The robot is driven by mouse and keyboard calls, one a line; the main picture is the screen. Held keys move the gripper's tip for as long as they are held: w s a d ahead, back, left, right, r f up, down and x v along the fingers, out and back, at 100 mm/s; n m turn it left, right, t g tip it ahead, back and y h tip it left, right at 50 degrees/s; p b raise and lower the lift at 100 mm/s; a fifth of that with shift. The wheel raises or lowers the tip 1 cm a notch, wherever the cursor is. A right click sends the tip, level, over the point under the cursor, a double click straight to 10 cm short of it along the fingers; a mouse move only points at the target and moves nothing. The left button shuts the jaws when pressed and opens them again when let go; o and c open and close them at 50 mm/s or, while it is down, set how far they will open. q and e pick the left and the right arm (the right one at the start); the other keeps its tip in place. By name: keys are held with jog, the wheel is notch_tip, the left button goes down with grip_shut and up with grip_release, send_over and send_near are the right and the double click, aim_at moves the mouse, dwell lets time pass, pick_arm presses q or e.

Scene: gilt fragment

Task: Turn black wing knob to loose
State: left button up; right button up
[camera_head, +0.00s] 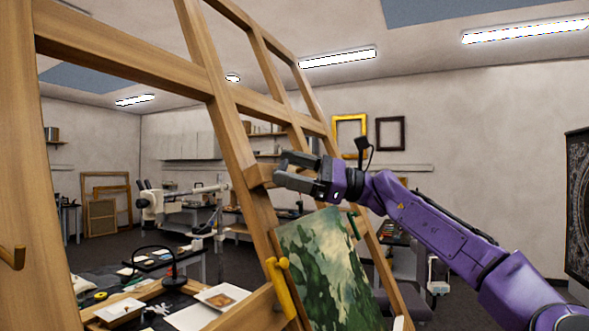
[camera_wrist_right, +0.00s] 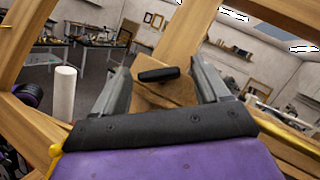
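The black wing knob (camera_wrist_right: 158,74) shows in the right wrist view as a short dark bar on a wooden block (camera_wrist_right: 165,92) of the easel frame. My right gripper (camera_wrist_right: 159,66) is open, with one finger on each side of the knob and a visible gap to both. I cannot tell how deep the fingers reach around it. In the head view my right gripper (camera_head: 279,168) is at the wooden block (camera_head: 260,177) on the slanted easel post, and the knob cannot be made out there. My left gripper is not in view.
The wooden easel (camera_head: 227,130) fills the left and middle. A green painting (camera_head: 325,265) leans on it below my right gripper. A yellow handle (camera_head: 284,288) sticks out at its lower post. A white cylinder (camera_wrist_right: 64,92) stands left of the gripper in the wrist view.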

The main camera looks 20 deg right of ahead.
jog(key=b+v, duration=0.2)
jog(key=v, duration=0.8)
jog(key=shift+d, duration=0.3)
